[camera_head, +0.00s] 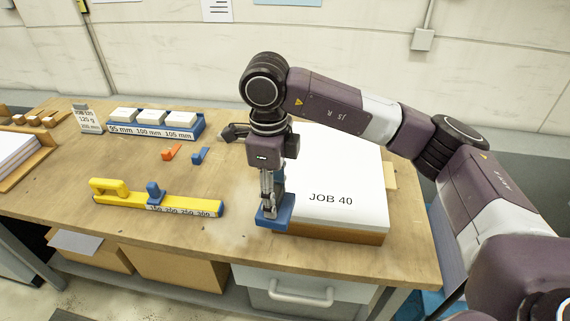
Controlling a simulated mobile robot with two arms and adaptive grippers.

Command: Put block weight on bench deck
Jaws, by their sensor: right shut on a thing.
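My right gripper (267,200) is the only one in view, pointing down at the left front corner of the JOB 40 stack. It is shut on a blue block weight (272,219). The gripper fingers cover part of the block. The block is at the near left edge of the white JOB 40 paper stack (345,190); I cannot tell whether it rests on the bench deck or hangs just above it. The wooden bench deck (130,250) spreads around it. My left gripper is not in view.
A yellow ruler bar with a blue slider (155,202) lies to the left. Behind it are small orange (171,152) and blue (200,156) pieces and a blue rack (155,132) of white blocks. The deck between the bar and the gripper is clear.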

